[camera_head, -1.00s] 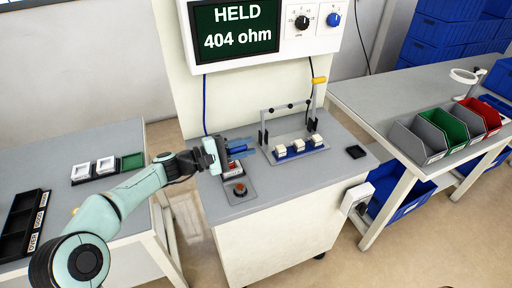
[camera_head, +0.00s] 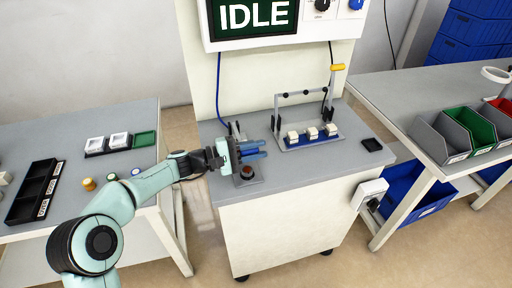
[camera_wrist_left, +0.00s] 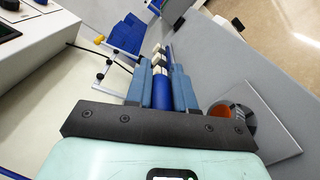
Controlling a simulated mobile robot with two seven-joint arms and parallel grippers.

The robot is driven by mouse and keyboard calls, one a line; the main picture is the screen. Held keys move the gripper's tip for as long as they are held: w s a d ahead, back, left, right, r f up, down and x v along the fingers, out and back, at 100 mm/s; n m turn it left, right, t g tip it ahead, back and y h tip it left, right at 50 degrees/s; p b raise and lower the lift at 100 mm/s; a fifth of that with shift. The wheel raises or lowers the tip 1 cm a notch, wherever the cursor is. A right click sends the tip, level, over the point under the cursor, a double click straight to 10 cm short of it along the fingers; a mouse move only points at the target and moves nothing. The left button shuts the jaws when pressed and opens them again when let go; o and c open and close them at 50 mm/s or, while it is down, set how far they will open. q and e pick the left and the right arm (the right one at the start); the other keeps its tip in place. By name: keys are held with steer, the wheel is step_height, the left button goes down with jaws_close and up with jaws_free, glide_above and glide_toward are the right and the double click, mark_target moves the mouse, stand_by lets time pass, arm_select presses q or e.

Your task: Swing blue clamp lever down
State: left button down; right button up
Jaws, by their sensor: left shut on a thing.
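My left gripper (camera_head: 258,149) is over the left part of the grey bench, its blue-grey fingers pointing right. In the left wrist view a blue cylindrical grip, the blue clamp lever (camera_wrist_left: 161,92), lies between the fingers, and the gripper is shut on it. The body of its clamp is mostly hidden by the gripper. A round orange-brown button on a grey plate (camera_head: 246,172) is just in front of the gripper, and in the left wrist view the button (camera_wrist_left: 219,112) is right of the fingers. My right gripper is not in view.
A fixture with several cream blocks on a blue base (camera_head: 313,138) and a raised yellow-handled lever (camera_head: 337,67) stands right of the gripper. A small black tray (camera_head: 372,145) lies farther right. The screen (camera_head: 254,17) above reads IDLE. The bench front is clear.

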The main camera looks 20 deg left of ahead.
arm_select(q)
steer(key=shift+f, duration=0.1)
steer(key=c, duration=1)
jaws_free()
steer(key=shift+o, duration=0.2)
steer(key=p+v, duration=0.2)
steer(key=v, duration=1)
steer(key=shift+s+a, duration=0.15)
steer(key=shift+a, duration=0.1)
steer(key=shift+s+a+p, duration=0.25)
steer(key=shift+a+p, duration=0.05)
steer(key=shift+a, duration=0.05)
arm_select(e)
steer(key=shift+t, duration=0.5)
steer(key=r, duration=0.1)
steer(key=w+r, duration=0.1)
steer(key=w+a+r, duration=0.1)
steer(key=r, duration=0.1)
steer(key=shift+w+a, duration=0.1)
